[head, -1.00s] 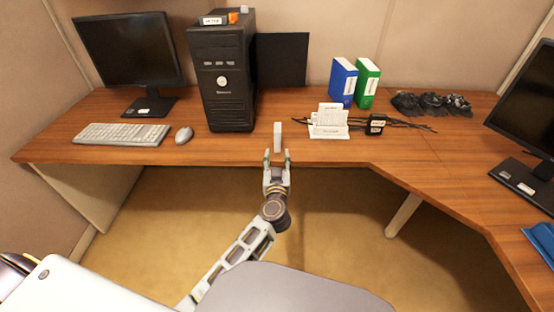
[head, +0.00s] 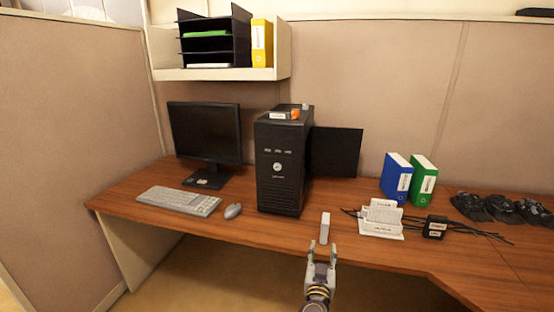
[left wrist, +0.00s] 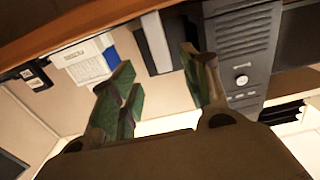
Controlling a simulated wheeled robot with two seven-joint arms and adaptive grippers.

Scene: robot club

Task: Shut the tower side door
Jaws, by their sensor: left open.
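The black computer tower (head: 284,165) stands upright on the desk. A flat dark panel, seemingly its side door (head: 337,152), stands out to the right from the tower's rear side, so the door looks open. My left gripper (head: 321,254) is open and empty at the desk's front edge, in front of and to the right of the tower, apart from the door. In the left wrist view, which is turned upside down, the tower (left wrist: 242,50) shows beyond the open fingers (left wrist: 160,85). My right gripper is not in view.
A small pale upright block (head: 325,228) stands just beyond my left gripper. Blue (head: 396,177) and green (head: 423,181) binders stand behind. A mouse (head: 233,211) lies left of the tower.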

